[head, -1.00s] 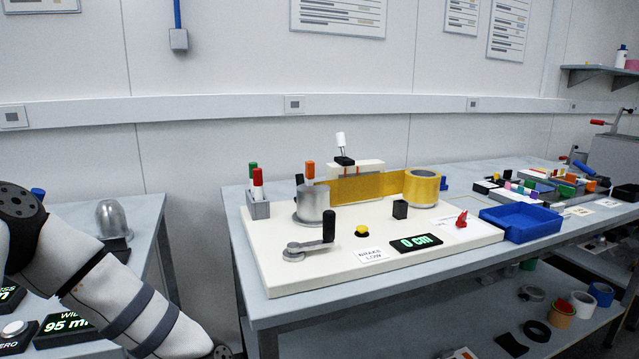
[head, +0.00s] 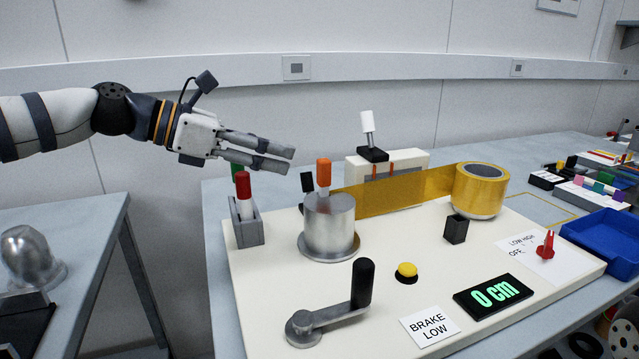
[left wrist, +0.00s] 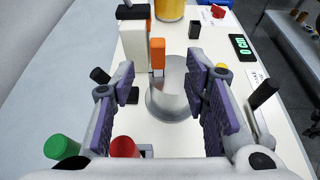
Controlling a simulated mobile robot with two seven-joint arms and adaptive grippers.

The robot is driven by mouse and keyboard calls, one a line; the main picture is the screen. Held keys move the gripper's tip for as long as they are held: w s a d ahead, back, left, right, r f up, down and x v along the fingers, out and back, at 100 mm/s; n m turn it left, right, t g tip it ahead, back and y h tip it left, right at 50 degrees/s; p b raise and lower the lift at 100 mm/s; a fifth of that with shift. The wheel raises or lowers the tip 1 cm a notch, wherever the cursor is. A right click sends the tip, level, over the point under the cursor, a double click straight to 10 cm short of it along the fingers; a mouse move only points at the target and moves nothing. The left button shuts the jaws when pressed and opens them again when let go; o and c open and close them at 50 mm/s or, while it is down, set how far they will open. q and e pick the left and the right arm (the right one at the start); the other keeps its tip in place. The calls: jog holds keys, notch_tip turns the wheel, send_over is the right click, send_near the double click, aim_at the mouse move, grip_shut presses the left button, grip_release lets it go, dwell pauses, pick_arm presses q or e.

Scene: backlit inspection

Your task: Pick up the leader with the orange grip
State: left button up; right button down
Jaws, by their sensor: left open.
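The leader with the orange grip (head: 324,172) stands upright at the silver drum (head: 330,225), beside the start of the amber film (head: 410,190). Its orange grip also shows in the left wrist view (left wrist: 157,52), beyond the fingers and slightly left of the drum. My left gripper (head: 284,160) is open and empty. It is above and left of the orange grip in the head view, apart from it, with its fingers pointing right. In the left wrist view the two purple finger pads (left wrist: 163,92) flank the drum. My right gripper is not in view.
A crank (head: 362,285) with a black handle, a yellow button (head: 407,270) and a white block (head: 405,161) with a lever stand on the board. A blue tray (head: 610,240) lies right.

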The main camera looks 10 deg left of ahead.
aim_at(318, 171)
pick_arm(q)
jog(key=x, duration=0.3)
jog(key=b+x, duration=0.1)
jog(key=x, duration=0.2)
jog(key=f+x, duration=0.1)
jog(key=x, duration=0.2)
jog(key=shift+w+f+b, duration=0.15)
jog(key=shift+f+b, duration=0.05)
jog(key=shift+b, duration=0.2)
jog(key=shift+w+d, duration=0.25)
jog(key=shift+d, duration=0.05)
jog(key=shift+r, duration=0.1)
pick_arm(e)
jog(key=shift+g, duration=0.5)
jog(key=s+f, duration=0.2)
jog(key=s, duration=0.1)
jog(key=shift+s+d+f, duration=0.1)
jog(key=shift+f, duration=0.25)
pick_arm(q)
grip_shut()
